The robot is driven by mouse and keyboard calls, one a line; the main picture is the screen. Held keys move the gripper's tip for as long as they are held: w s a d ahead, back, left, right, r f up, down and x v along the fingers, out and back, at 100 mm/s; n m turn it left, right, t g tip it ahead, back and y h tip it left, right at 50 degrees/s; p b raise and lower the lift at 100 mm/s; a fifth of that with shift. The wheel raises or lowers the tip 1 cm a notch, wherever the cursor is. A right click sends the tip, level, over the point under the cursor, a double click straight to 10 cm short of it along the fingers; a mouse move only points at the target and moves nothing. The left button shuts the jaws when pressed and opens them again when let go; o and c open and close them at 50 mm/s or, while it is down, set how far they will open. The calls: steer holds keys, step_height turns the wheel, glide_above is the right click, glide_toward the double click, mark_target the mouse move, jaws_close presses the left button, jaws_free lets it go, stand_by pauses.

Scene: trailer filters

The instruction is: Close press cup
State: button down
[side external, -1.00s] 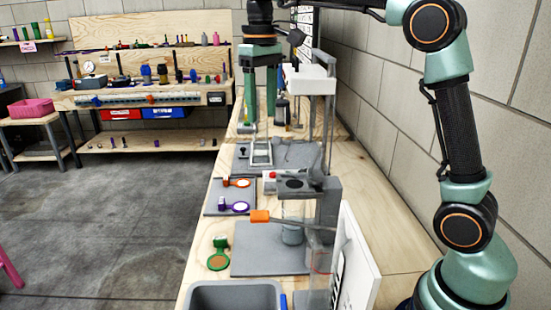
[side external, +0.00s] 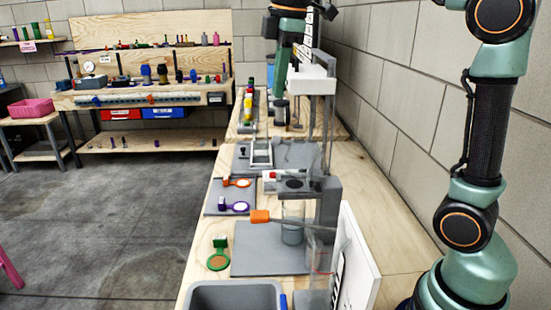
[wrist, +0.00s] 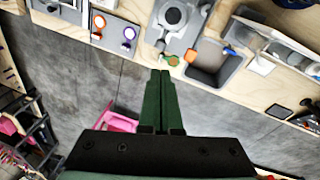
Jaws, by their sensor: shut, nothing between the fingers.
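The press (side external: 327,210) stands on a grey base plate (side external: 270,250) on the near part of the bench. A clear cup (side external: 292,222) stands upright under its head, and an orange-ended lever (side external: 260,216) sticks out to the left. I cannot tell whether the cup is closed. In the wrist view the press (wrist: 172,15) is at the top, with the orange lever end (wrist: 190,55) below it. My gripper (wrist: 161,72) is shut and empty, its green fingers together. In the side view my gripper (side external: 282,85) is farther back, apart from the press and behind a white-topped stand.
A white-topped stand (side external: 310,80) rises behind the press. Orange (side external: 237,183) and purple (side external: 234,206) ring-ended pieces lie on a grey plate at left. A green-handled piece (side external: 218,255) and a grey bin (side external: 235,293) are in front. A white panel (side external: 352,255) stands at right.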

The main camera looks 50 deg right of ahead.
steer(key=s+r+n+t, duration=0.2)
steer(key=s+r+n, duration=0.1)
steer(key=n, duration=1.2)
glide_toward(275, 138)
steer(key=x, duration=0.6)
steer(key=shift+d+f, duration=0.2)
steer(key=shift+f, duration=0.25)
steer(key=shift+w+a+f, duration=0.25)
steer(key=shift+w+f, duration=0.05)
steer(key=shift+f, duration=0.05)
steer(key=shift+g, duration=0.3)
steer(key=shift+w+a+f, duration=0.45)
steer(key=shift+a+f, duration=0.05)
steer(key=shift+f, duration=0.25)
steer(key=shift+w+a+f, duration=0.5)
steer(key=shift+f, duration=0.25)
steer(key=shift+f, duration=0.1)
